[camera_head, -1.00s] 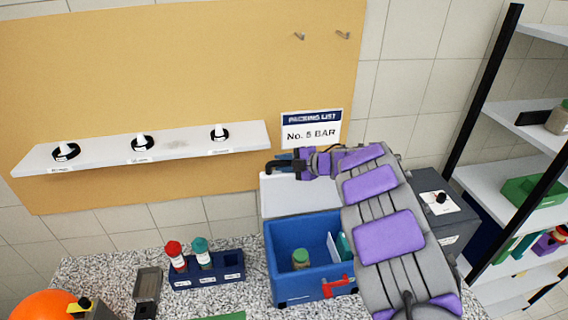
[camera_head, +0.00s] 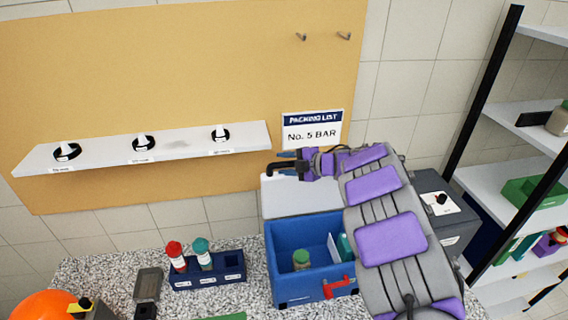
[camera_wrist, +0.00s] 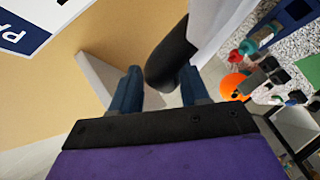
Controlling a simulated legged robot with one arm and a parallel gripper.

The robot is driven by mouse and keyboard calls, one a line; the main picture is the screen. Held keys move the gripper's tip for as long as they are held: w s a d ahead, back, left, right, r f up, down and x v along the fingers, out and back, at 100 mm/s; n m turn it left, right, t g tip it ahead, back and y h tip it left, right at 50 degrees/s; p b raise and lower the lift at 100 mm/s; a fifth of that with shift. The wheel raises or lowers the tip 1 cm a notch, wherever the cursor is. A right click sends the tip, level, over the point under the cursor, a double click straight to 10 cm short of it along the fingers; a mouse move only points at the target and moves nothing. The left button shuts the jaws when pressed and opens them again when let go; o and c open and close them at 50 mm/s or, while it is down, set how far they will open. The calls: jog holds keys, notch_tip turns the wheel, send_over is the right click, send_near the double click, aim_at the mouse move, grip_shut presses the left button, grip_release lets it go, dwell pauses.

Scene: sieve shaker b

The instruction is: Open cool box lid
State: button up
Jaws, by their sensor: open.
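The blue cool box (camera_head: 290,289) stands on the speckled counter, with its inside showing. Its white lid (camera_head: 290,198) stands raised at the back of the box. A red latch (camera_head: 338,285) is on the box's front. A green-capped jar (camera_head: 301,259) and a teal item (camera_head: 345,246) with a white card are inside. My gripper (camera_head: 284,165) is at the lid's top edge, partly hidden by my arm. In the wrist view my gripper (camera_wrist: 160,90) has its blue fingers apart, with a dark rounded part (camera_wrist: 172,62) between or just beyond them. I cannot tell whether they touch it.
A blue rack (camera_head: 208,276) with red- and teal-capped bottles stands left of the box. A grey machine (camera_head: 447,215) is at right, close to my arm. A wall shelf (camera_head: 180,146) and packing list sign (camera_head: 312,130) are behind. Black-framed shelving (camera_head: 482,90) stands far right.

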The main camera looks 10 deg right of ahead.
jog(key=b+v, duration=0.2)
jog(key=v, duration=1.4)
jog(key=shift+s+d, duration=0.15)
jog(key=shift+d, duration=0.15)
jog(key=shift+r, duration=0.1)
